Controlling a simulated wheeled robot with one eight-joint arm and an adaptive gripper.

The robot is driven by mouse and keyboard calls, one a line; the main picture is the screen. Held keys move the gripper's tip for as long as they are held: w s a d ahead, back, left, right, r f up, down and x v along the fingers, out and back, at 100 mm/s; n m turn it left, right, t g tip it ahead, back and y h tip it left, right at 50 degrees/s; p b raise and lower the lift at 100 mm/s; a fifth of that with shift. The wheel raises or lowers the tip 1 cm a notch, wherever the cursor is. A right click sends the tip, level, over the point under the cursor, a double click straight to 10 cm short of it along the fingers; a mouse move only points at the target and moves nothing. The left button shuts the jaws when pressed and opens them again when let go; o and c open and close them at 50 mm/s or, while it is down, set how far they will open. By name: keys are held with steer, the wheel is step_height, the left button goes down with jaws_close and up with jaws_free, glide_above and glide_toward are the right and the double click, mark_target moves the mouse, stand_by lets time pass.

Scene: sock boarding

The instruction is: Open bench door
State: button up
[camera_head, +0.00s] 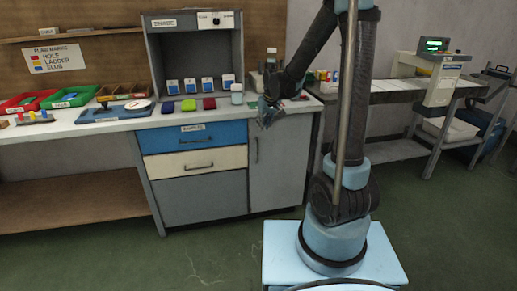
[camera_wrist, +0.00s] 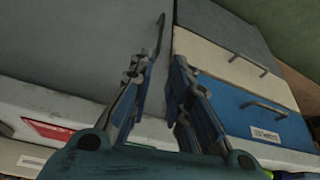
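The bench door (camera_head: 277,160) is a plain grey panel at the right end of the bench, right of the drawers. It looks closed. Its thin vertical dark handle (camera_head: 257,150) is near its left edge. My gripper (camera_head: 268,117) is in front of the top of the door, close to the bench edge and above the handle. In the wrist view the picture is turned over; the door (camera_wrist: 95,50) fills the left and the handle (camera_wrist: 160,33) shows just beyond the gap between my fingers (camera_wrist: 160,68). The fingers are apart with nothing between them.
A blue labelled drawer (camera_head: 193,136), a cream drawer (camera_head: 196,163) and a grey panel are left of the door. The white worktop (camera_head: 150,120) holds trays, coloured blocks and a jar (camera_head: 237,94). The green floor (camera_head: 225,250) before the bench is clear.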

steer(key=shift+x, duration=8.25)
steer(key=shift+d, duration=0.1)
steer(key=shift+c, duration=0.4)
jaws_close()
